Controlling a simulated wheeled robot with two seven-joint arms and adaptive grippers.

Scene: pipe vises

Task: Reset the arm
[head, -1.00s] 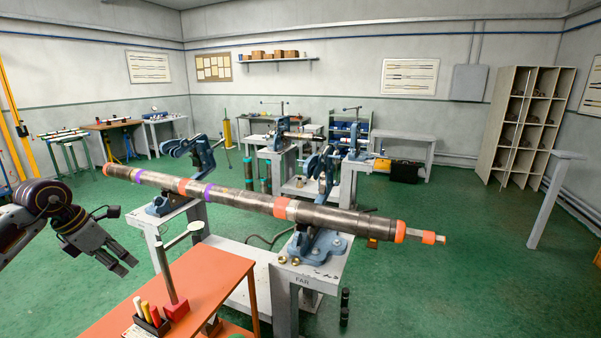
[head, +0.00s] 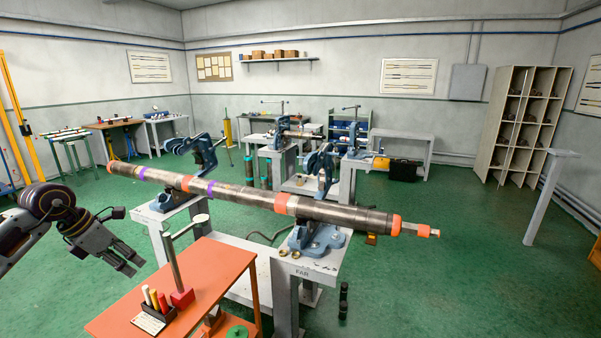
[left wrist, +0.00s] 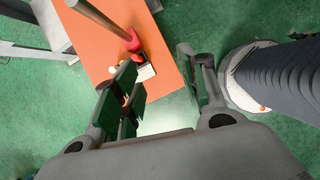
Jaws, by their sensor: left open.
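My left gripper (head: 130,261) is open and empty at the left of the head view, its fingers pointing down and to the right. It hangs in the air left of the orange table (head: 215,272). In the left wrist view its two fingers (left wrist: 160,90) are spread apart over the table's edge and the green floor. The right gripper is not in view. A long dark pipe (head: 245,197) with orange and purple bands lies across two blue vises, the near one (head: 317,238) and the far one (head: 168,200). Both vises' hinged upper parts stand raised.
On the orange table stand a post with a red base (head: 182,297) and a black holder with markers (head: 154,318). Grey vise stands (head: 305,270) support the vises. More benches and a shelf rack (head: 528,120) stand at the back.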

